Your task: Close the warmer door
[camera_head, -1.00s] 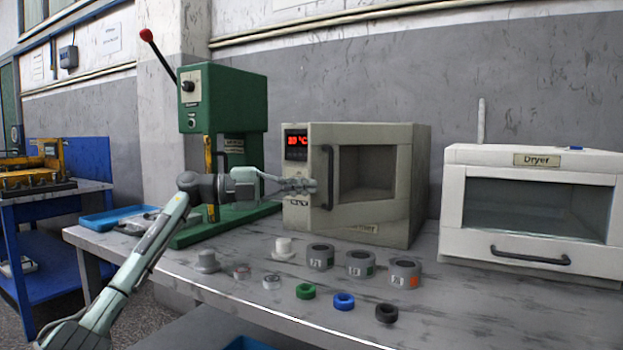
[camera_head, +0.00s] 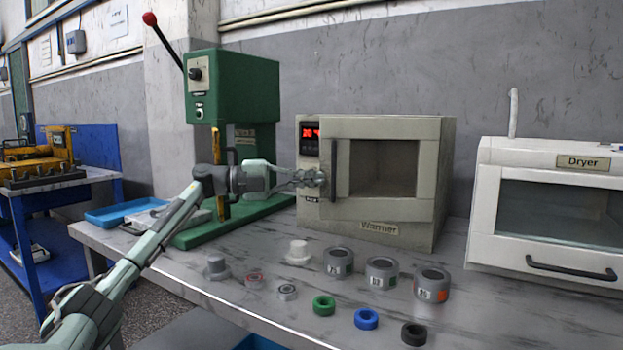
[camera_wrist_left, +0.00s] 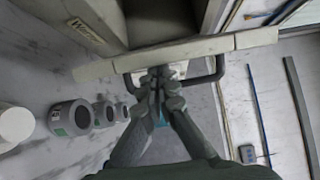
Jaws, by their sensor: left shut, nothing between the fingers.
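The warmer (camera_head: 450,190) is a beige box with a lit red display. Its door (camera_head: 425,205) has a window and a dark upright handle (camera_head: 335,155) at its left. In the left wrist view the fingertips (camera_wrist_left: 160,76) lie within the span of the handle (camera_wrist_left: 218,72), close to the door's front. My right gripper is not in view.
The green press (camera_head: 235,90) stands left of the warmer, behind my left arm. The white dryer (camera_head: 490,205) stands to the right. Grey cylinders (camera_head: 382,272) and coloured rings (camera_head: 324,305) lie on the table in front of the warmer. A blue tray (camera_head: 110,214) is at the left.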

